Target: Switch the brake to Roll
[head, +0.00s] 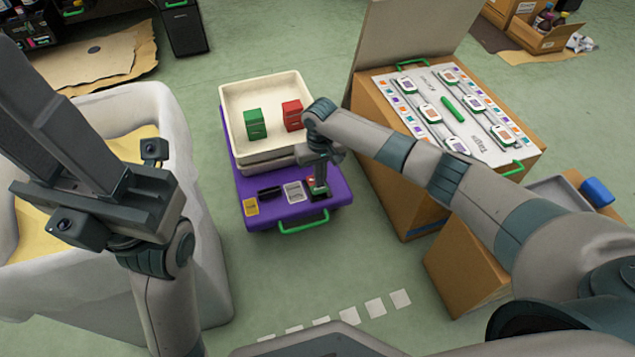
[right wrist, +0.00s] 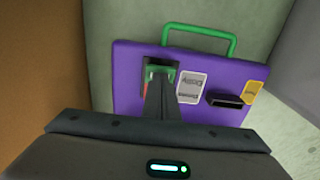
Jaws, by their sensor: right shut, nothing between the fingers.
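A purple wheeled base (head: 235,180) with a green handle (head: 303,227) carries a cream tray. The brake switch (right wrist: 147,75), a dark panel with green and red parts, sits on its top by the handle side. My right gripper (head: 320,188) is shut and empty, its fingertips at the switch and partly covering it. In the right wrist view the fingers (right wrist: 160,85) overlap the panel; I cannot tell whether they touch it or which way the switch is set. My left gripper (head: 75,110) is raised at the left, away from the base; its jaw opening is unclear.
The cream tray (head: 228,117) holds a green box (head: 256,124) and a red box (head: 293,115). A pale label (head: 295,192) and a black piece (head: 269,192) lie beside the switch. A cardboard box with a slotted board (head: 388,84) stands right, a white bin (head: 190,190) left.

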